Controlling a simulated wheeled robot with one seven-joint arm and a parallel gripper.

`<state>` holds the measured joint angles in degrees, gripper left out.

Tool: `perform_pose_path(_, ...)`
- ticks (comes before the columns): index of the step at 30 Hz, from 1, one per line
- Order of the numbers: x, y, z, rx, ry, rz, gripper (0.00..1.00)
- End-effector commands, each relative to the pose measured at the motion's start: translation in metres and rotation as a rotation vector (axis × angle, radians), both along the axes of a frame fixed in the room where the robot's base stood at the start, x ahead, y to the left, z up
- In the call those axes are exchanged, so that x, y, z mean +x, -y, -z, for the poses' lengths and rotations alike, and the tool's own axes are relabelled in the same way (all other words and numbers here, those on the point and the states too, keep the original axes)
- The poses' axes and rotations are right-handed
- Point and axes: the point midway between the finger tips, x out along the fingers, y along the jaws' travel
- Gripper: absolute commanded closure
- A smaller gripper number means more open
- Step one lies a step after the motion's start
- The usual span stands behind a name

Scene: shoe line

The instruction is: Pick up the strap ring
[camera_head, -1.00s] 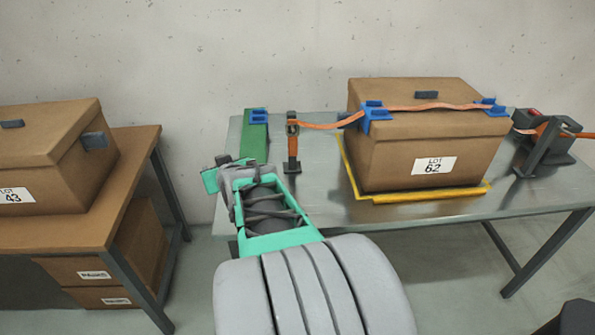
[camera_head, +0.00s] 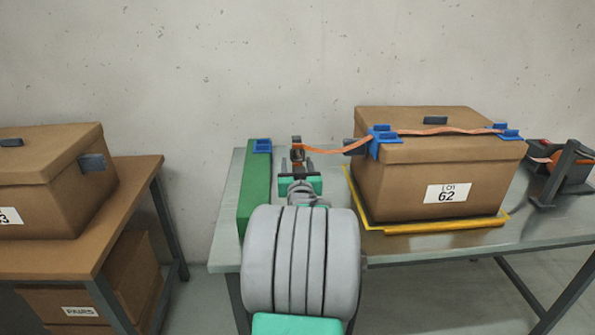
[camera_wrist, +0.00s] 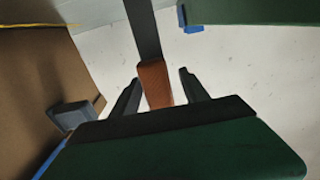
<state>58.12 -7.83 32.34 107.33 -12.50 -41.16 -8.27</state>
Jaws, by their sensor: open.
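A dark post with a small ring-like end piece (camera_head: 297,142) stands at the table's left part. The orange strap (camera_head: 345,148) runs from it to the blue corner guard on the lidded box. My gripper (camera_head: 298,166) is in front of the post and hides its lower part. In the wrist view, my gripper (camera_wrist: 158,80) is open, with an orange-brown piece (camera_wrist: 153,82) between its two dark fingers and a grey bar above it. I cannot tell whether the fingers touch it.
The brown box marked 62 (camera_head: 440,175) stands right of the post within a yellow outline (camera_head: 445,227). A green block (camera_head: 256,195) with a blue piece lies close on the left. A ratchet-like stand (camera_head: 562,172) is at the far right. Another table with boxes is at left.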

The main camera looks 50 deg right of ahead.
Motion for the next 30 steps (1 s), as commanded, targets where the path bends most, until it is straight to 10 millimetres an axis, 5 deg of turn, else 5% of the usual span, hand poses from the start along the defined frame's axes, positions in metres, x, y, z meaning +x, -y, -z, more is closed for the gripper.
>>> perform_pose_path(21,-0.0002,-0.0005,-0.0002,0.0,0.0,0.0,1.0)
perform_pose_path(30,-0.0002,-0.0004,-0.0007,-0.001,0.001,0.0,1.0)
